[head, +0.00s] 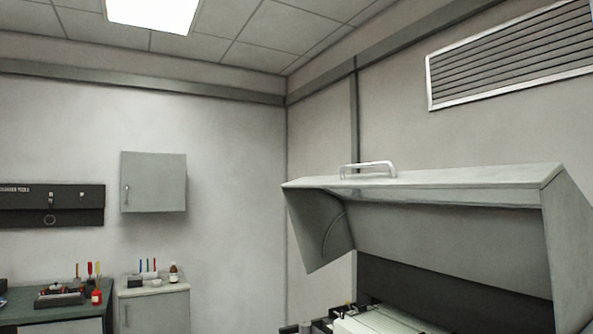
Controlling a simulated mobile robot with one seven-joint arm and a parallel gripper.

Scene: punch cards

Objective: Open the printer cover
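The printer cover (440,181) is a large grey hood at the right in the head view. It stands raised, with its underside and dark interior showing below it. A pale bar handle (367,168) sits on its top front edge. Part of the printer body (385,320) shows beneath the cover at the bottom edge, with a light panel or paper surface and dark parts. The rest of the printer is cut off by the frame. My gripper is not in view.
A workbench (50,303) with several tools and a low cabinet (155,310) with small bottles stand at the lower left. A wall cabinet (153,182) and a dark tool board (52,205) hang on the left wall. A vent (510,55) is high on the right wall.

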